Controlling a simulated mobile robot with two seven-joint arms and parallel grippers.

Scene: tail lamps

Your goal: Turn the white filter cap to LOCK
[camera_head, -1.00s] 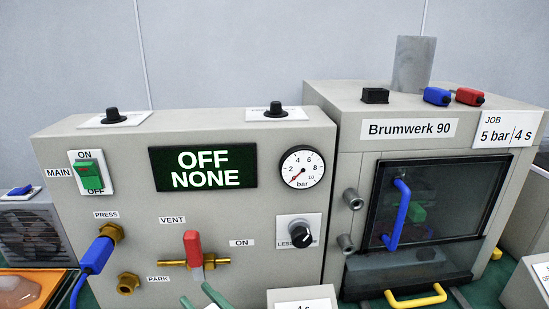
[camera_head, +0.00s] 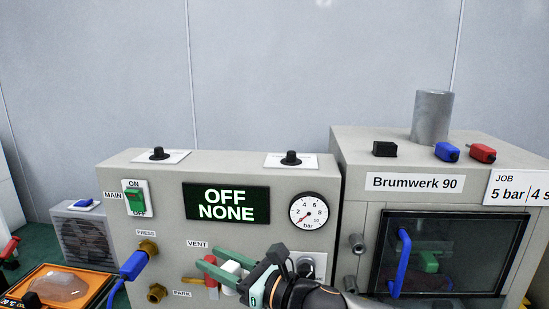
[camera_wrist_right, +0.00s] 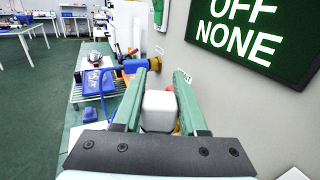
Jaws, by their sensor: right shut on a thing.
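My right gripper (camera_head: 204,262) reaches in from the lower right, in front of the grey control panel. Its green fingers are shut on a white block (camera_head: 231,268) with rounded edges. In the right wrist view the white block (camera_wrist_right: 160,110) sits between the two fingers (camera_wrist_right: 163,70). It may be the filter cap; I cannot tell for sure. No LOCK mark and no filter body show. Whether the block touches anything behind it is hidden. My left gripper is not in view.
The red vent lever (camera_head: 212,291) is close below the fingers. A blue plug (camera_head: 134,264) with its hose is at the left. The display (camera_head: 226,202) reads OFF NONE. A chamber with a blue handle (camera_head: 401,262) stands at the right. The wall behind is bare.

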